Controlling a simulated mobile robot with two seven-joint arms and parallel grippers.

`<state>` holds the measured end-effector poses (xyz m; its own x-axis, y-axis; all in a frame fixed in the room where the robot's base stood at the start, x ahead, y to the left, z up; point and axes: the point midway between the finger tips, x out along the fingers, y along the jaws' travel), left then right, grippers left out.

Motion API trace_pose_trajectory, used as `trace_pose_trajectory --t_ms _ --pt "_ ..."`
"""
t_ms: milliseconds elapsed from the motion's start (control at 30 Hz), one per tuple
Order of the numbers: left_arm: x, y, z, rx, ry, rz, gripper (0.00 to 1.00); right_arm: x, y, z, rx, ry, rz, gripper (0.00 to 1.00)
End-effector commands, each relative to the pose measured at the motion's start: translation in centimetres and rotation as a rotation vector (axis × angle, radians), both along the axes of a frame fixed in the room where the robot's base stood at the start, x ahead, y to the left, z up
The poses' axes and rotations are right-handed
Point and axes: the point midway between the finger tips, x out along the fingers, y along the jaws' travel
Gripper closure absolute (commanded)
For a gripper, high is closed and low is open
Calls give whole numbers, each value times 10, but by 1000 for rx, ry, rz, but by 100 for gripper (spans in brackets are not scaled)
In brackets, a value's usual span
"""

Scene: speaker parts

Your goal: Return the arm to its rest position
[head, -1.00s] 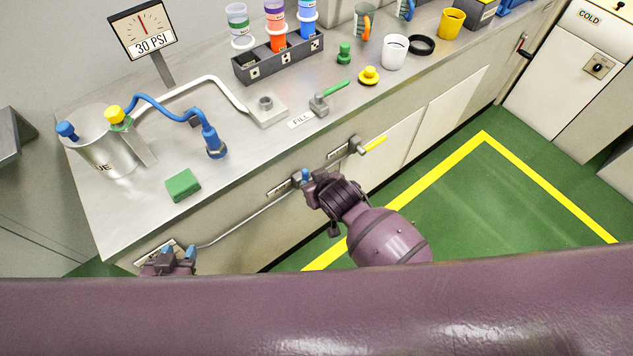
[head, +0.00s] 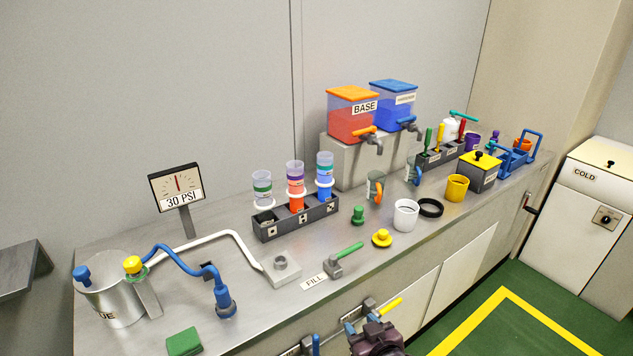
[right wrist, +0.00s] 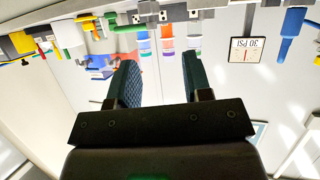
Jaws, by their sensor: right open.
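My right gripper (head: 360,323) shows at the bottom edge of the head view, in front of the counter's front face and close to the yellow-handled valve (head: 388,307). I cannot tell whether it touches the valve. In the right wrist view, which is upside down, its two dark fingers (right wrist: 161,80) stand wide apart with nothing between them. Most of the right arm is below the head view. My left gripper and left arm are not in the head view.
The metal counter (head: 245,325) carries a steel pot (head: 112,305), a green block (head: 184,342), a vial rack (head: 295,222), a white cup (head: 406,215) and dispensers. A blue handle (head: 315,344) sits on the front face. Green floor (head: 490,335) is clear at right.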

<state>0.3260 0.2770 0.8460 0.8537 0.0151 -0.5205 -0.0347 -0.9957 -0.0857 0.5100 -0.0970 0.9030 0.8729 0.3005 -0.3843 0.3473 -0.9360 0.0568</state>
Motion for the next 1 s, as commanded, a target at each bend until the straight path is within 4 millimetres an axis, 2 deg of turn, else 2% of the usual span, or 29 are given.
trace_pose_trajectory --t_ms 33,167,300,400,500,600,700,1000 --pt "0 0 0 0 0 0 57 -10 -18 0 5 -10 -30 55" --pt "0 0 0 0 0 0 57 -40 -68 -2 7 -30 -114 55" --pt "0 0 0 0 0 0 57 -86 -123 -11 -8 -13 -215 55" --pt "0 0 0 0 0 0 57 -121 -153 -23 -25 30 -273 55" --pt "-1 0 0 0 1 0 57 -151 -172 -37 -45 80 -311 55" --pt "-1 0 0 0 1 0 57 -172 -179 -50 -55 123 -326 55" --pt "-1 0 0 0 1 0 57 -183 -180 -56 -59 143 -331 55" --pt "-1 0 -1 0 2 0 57 -185 -180 -58 -58 148 -331 55"
